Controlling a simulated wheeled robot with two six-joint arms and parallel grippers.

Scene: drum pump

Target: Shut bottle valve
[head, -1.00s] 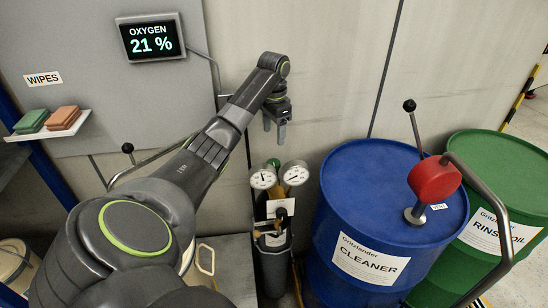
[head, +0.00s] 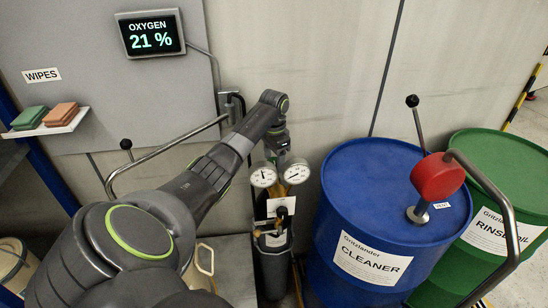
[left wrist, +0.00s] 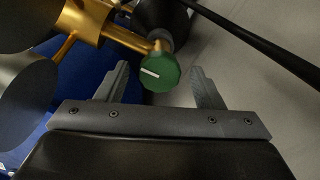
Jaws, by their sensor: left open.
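The bottle valve is a round green knob with a white line (left wrist: 160,72) on a brass stem in the left wrist view. In the head view my left gripper hides it. My left gripper (head: 279,153) is above the gas bottle; its open fingers (left wrist: 160,90) point at the knob in the left wrist view, one on each side, with gaps between. I cannot tell whether the fingertips reach around the knob. The dark gas bottle (head: 273,270) stands upright and carries two round gauges, a left one (head: 263,175) and a right one (head: 296,171). My right gripper is not in view.
A blue cleaner drum (head: 345,215) with a red pump (head: 437,178) stands right of the bottle, and a green drum (head: 490,160) beyond it. A metal rail (head: 165,153) runs behind my left arm. An oxygen display (head: 152,36) reads 21 %.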

